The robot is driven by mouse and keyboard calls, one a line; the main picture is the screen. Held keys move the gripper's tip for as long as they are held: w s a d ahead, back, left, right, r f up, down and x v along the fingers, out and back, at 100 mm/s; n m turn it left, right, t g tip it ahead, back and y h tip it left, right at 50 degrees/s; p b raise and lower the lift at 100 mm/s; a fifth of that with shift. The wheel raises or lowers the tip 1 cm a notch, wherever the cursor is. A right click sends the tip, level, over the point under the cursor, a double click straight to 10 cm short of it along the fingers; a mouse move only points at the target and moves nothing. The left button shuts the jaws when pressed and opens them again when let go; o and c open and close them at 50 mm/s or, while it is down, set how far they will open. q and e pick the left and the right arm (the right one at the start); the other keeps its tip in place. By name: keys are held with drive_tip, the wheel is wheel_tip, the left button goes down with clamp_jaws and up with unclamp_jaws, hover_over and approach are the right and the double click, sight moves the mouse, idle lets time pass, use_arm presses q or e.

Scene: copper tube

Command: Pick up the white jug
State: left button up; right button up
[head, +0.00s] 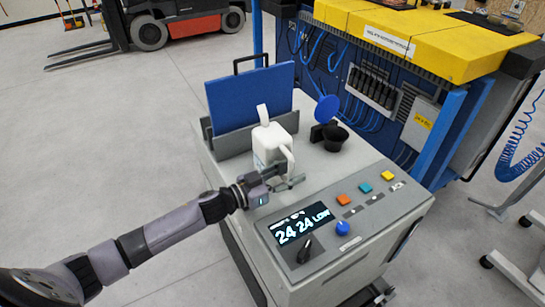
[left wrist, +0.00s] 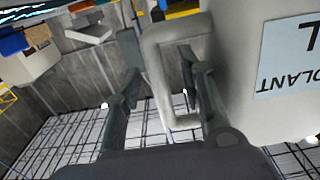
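The white jug (head: 266,143) stands upright on top of the grey machine cart, its spout up and its handle (head: 288,160) toward the front right. In the left wrist view the jug (left wrist: 240,100) fills the right side, with a pale blue label showing upside-down letters. My left gripper (head: 288,183) is at the handle, low in front of the jug. In the left wrist view its fingers are apart, with the outer bar of the handle (left wrist: 157,85) between them. One finger appears inside the handle loop. Contact cannot be told. My right gripper is not in view.
The cart (head: 335,185) has a lit display and buttons (head: 343,199) in front. A blue panel (head: 250,97) stands behind the jug. A yellow-topped workbench (head: 430,40) stands behind.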

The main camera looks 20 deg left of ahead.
use_arm(q)
clamp_jaws()
idle(0.5)
idle(0.6)
drive_tip(key=shift+w+r, duration=0.1)
drive_tip(key=shift+r, duration=0.15)
